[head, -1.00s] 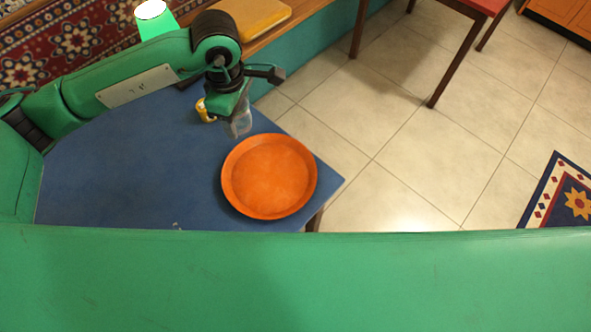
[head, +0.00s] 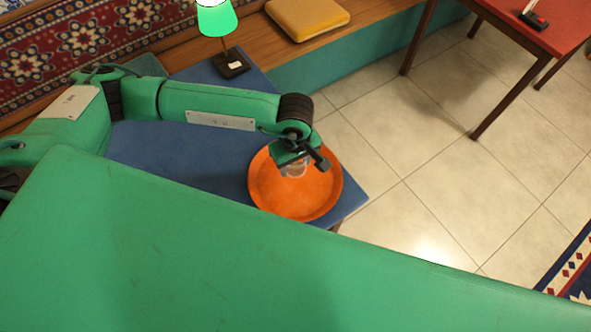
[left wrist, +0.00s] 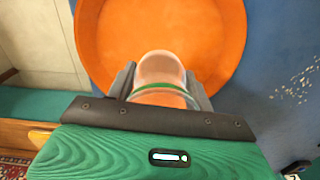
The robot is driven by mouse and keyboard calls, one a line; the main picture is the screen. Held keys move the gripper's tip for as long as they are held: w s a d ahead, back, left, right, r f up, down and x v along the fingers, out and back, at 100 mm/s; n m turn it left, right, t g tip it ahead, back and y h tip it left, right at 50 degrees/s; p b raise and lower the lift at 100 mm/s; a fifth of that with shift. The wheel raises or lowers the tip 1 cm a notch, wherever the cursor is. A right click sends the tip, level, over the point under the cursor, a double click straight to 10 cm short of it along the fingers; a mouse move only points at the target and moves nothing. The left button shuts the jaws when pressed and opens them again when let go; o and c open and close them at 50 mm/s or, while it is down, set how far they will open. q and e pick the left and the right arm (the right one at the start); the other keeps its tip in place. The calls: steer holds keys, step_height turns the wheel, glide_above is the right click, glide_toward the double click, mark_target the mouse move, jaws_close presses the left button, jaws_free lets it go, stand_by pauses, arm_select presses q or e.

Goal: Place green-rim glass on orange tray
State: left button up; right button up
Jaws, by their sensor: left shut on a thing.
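The orange tray (head: 318,202) is round and lies on the blue table near its right corner. It also fills the upper part of the left wrist view (left wrist: 110,40). My left gripper (head: 295,168) is over the tray, shut on a clear glass (head: 296,170). In the left wrist view the glass (left wrist: 160,70) shows a green band and sits between the two fingers of the gripper (left wrist: 160,85). I cannot tell whether the glass touches the tray or hangs just above it. My right gripper is not in view.
The blue table (head: 190,147) is bare left of the tray. A green lamp (head: 220,30) stands at the back, near a yellow cushion (head: 306,15) on a wooden bench. A red table (head: 540,30) stands far right. The tiled floor between is clear.

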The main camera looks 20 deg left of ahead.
mark_target(295, 180)
arm_select(q)
step_height(295, 180, down, 2)
steer(key=shift+f, duration=0.15)
step_height(295, 180, down, 3)
steer(key=shift+f+p, duration=0.2)
steer(key=shift+p, duration=0.25)
steer(key=shift+f, duration=0.25)
steer(key=shift+f+b, duration=0.2)
steer(key=shift+b, duration=0.1)
steer(key=o, duration=1)
steer(key=shift+r, duration=0.1)
